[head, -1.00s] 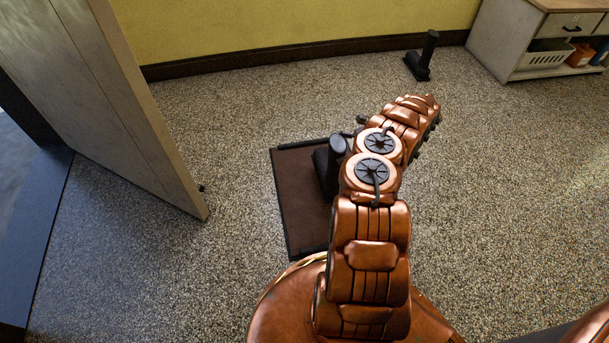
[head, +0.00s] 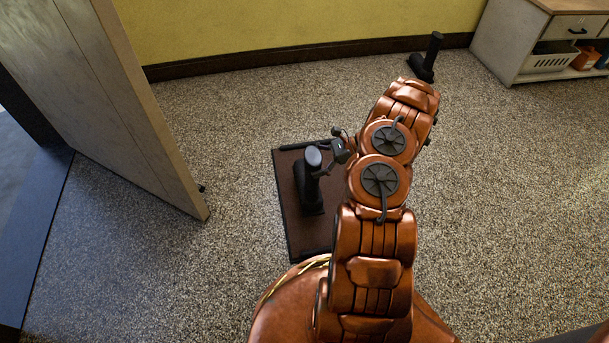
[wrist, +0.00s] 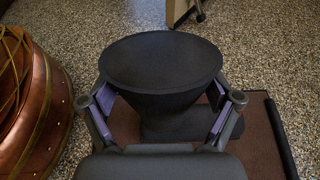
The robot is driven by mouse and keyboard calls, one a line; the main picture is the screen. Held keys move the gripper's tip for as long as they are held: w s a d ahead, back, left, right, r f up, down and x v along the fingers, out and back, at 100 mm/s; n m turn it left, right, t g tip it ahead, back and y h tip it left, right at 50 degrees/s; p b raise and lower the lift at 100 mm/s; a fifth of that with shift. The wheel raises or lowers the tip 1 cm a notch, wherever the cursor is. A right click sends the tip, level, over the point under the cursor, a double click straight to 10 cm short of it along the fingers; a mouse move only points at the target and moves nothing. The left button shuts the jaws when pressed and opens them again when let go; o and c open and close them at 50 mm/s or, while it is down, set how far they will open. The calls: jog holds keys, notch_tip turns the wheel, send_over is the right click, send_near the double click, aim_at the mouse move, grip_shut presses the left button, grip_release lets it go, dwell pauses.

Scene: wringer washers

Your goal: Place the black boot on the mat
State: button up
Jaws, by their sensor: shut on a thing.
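My gripper (wrist: 168,108) is shut on the black boot (wrist: 165,75), with one padded finger on each side of its upper shaft. In the head view the boot (head: 310,185) stands upright over the brown mat (head: 292,225), within its outline. I cannot tell whether its sole touches the mat. My gripper (head: 328,160) shows small there beside the boot's top, partly hidden by my arm. In the wrist view the mat (wrist: 262,140) shows below and to the right of the boot.
A dark bar (head: 305,145) lies along the mat's far edge. A second black boot (head: 430,58) stands on the speckled floor near the yellow wall. A pale door panel (head: 125,100) is at left. A cabinet (head: 540,40) stands at back right. Floor right of my arm is clear.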

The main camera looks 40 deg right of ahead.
aim_at(305, 173)
jog(key=shift+w+a+f+b, duration=0.15)
jog(key=shift+a+b, duration=0.25)
jog(key=shift+a, duration=1.2)
jog(key=shift+f+b, duration=0.95)
jog(key=shift+f, duration=0.85)
jog(key=o, duration=1.5)
jog(key=shift+o, duration=0.2)
